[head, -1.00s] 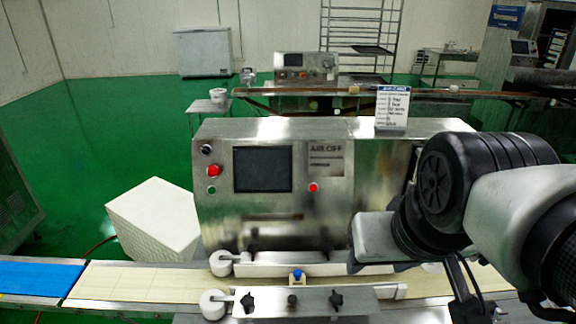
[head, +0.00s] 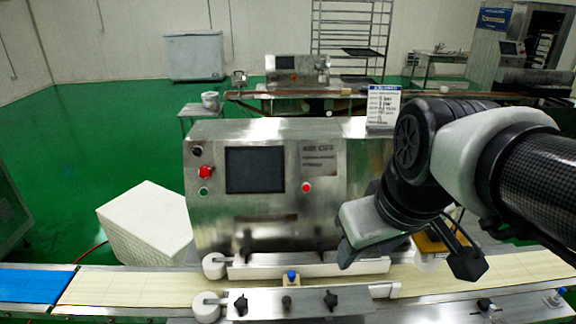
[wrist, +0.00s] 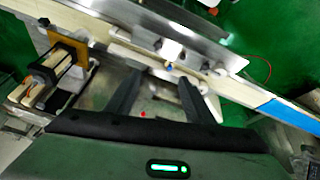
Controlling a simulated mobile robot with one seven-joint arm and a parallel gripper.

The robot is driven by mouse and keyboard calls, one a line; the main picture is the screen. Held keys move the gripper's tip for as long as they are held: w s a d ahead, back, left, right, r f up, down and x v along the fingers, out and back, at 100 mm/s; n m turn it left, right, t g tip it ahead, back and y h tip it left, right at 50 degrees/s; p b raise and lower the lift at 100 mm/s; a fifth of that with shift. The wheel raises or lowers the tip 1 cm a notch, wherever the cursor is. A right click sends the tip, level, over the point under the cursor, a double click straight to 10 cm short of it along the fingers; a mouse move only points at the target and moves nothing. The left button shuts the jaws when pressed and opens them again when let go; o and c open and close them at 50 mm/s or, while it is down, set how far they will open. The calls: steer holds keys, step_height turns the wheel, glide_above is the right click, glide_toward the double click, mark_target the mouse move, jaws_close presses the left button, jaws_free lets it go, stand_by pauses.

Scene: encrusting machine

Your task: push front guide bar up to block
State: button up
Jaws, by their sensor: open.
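The front guide bar (head: 262,304) is a pale metal bar with black knobs and a white roller at its left end. It lies along the near side of the belt. A small blue-topped block (head: 291,279) stands on the belt between this bar and the rear guide bar (head: 290,267). There is a visible space between the front bar and the block. My gripper (head: 346,256) hangs right of the block, over the rear bar's right part. In the wrist view my gripper (wrist: 158,76) is open and empty, with the blue top (wrist: 169,66) beyond the fingertips.
The steel machine (head: 225,215) with its screen stands behind the belt (head: 120,288). A yellow-orange part (head: 432,244) is at the right behind my arm. A white crate (head: 145,222) stands at left. The belt's left stretch is clear.

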steer(key=w+f+n+g+b, duration=0.3)
steer(key=w+f+n+b, duration=0.1)
steer(key=w+f+n, duration=0.45)
steer(key=n+g+b, duration=0.2)
steer(key=n, duration=0.6)
glide_toward(331, 298)
steer(key=shift+n, duration=0.25)
step_height(331, 298, down, 8)
steer(key=shift+s+r+b, duration=0.1)
steer(key=shift+s+b, duration=0.05)
steer(key=shift+b, duration=0.7)
jaws_close()
